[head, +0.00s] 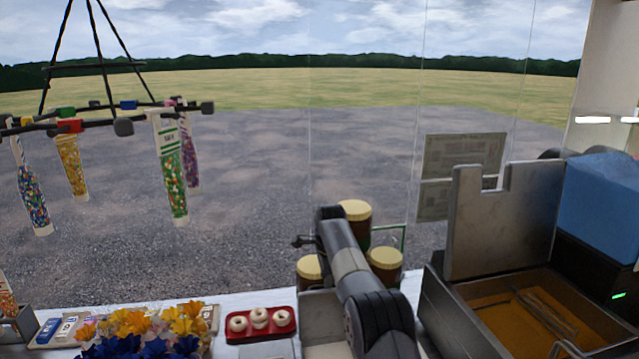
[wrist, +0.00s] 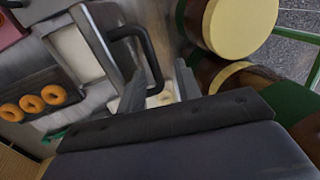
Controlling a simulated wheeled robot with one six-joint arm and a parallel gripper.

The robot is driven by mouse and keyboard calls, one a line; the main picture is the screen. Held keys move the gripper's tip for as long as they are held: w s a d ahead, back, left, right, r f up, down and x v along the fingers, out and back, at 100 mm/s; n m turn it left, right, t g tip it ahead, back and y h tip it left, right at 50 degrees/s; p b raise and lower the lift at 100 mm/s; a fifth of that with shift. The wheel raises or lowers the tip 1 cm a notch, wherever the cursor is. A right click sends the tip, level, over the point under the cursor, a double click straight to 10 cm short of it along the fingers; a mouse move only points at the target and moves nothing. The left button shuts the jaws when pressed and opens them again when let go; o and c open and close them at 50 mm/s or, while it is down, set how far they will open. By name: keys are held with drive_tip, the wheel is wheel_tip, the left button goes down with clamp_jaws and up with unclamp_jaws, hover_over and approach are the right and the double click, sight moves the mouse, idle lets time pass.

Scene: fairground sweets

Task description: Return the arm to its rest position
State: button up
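My arm (head: 365,285) rises from the bottom of the head view and bends over the counter in front of jars. Its end is hidden in the head view. In the wrist view my gripper (wrist: 160,85) points down past a dark looped handle (wrist: 130,36). Its two fingers stand apart, with a small pale patch showing between them; I cannot tell what that patch is. I see nothing clearly held.
Jars with pale yellow lids (head: 385,258) stand close around my arm. A metal fryer (head: 440,312) with a raised panel is at right, beside a blue box (head: 605,205). A red doughnut tray (head: 284,330) and flowers (head: 150,325) are at left. Sweet tubes (head: 172,170) hang at upper left.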

drive_tip(key=f, duration=0.2)
drive_tip(key=shift+w+f, duration=0.25)
drive_tip(key=shift+f, duration=0.05)
drive_tip(key=shift+s+r, duration=0.2)
drive_tip(key=shift+s, duration=0.05)
